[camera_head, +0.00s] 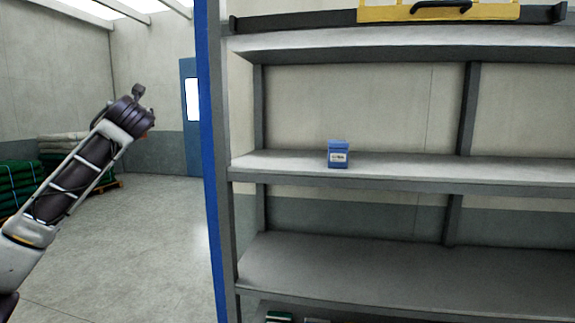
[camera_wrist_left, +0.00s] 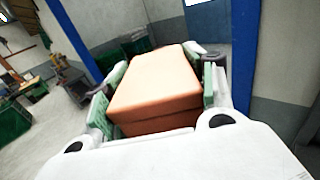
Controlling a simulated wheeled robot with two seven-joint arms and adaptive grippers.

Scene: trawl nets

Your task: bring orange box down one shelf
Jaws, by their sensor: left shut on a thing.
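My left gripper (camera_wrist_left: 158,82) is shut on an orange box (camera_wrist_left: 155,85), with green-padded fingers along its two sides. In the head view my left arm reaches up at the left, outside the shelf unit. Its fingers are mostly hidden behind the wrist there, and only a small orange patch shows beside it. The shelf unit (camera_head: 400,178) stands at the right. Its middle shelf holds a small blue box (camera_head: 338,155), and the visible part of the shelf below (camera_head: 400,270) is bare. My right gripper is not in view.
A blue upright (camera_head: 210,150) edges the shelf unit's left side. A yellow case (camera_head: 435,10) with a black handle sits at the top. Green stacked goods (camera_head: 18,180) lie at the far left. The floor between is clear.

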